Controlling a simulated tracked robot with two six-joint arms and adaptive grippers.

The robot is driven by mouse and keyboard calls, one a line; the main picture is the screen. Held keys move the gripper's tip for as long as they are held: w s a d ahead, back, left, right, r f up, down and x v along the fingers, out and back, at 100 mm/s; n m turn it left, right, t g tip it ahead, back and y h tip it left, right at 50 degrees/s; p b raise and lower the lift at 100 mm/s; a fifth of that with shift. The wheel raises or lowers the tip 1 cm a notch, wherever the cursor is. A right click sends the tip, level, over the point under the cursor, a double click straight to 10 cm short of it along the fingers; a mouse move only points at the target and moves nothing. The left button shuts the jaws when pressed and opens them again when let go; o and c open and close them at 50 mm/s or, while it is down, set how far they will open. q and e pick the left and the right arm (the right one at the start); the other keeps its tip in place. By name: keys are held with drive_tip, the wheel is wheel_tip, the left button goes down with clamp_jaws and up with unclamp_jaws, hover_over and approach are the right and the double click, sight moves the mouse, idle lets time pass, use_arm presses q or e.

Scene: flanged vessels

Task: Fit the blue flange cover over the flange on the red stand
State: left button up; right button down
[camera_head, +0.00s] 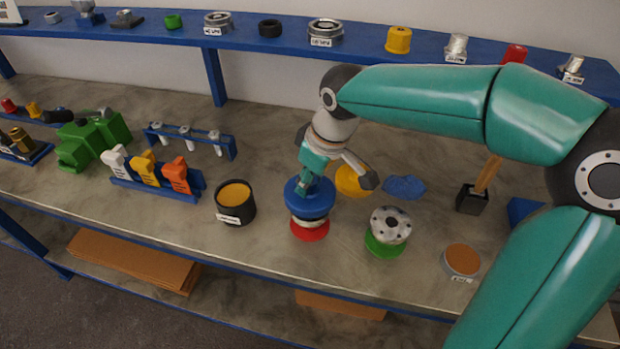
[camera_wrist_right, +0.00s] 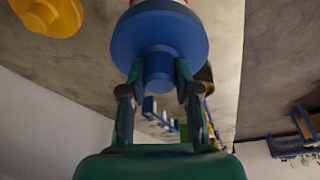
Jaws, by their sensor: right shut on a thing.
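The blue flange cover (camera_head: 309,203) is a round disc with a knob on top. It shows large in the wrist view (camera_wrist_right: 160,35). My right gripper (camera_head: 308,183) is shut on the cover's knob; both fingers show beside the knob in the wrist view (camera_wrist_right: 159,82). The red stand (camera_head: 310,232) is directly below the cover. Part of its pale metal flange (camera_head: 309,220) shows between the cover and the red base. The cover hides the flange's top, and I cannot tell whether it is seated or slightly above. My left gripper is not in view.
A green stand with a flange (camera_head: 389,226) is close on the right. A yellow disc (camera_head: 352,182) and blue cloth (camera_head: 404,187) lie behind. A black pot (camera_head: 235,203) stands left. The bench front is clear near the red stand.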

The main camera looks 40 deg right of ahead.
sight(310, 194)
drive_tip(key=shift+f, duration=0.2)
drive_tip(key=shift+f+b, duration=1.8)
drive_tip(key=shift+f, duration=0.1)
drive_tip(key=c, duration=0.8)
unclamp_jaws()
drive_tip(key=shift+o, duration=0.2)
drive_tip(key=v, duration=1.2)
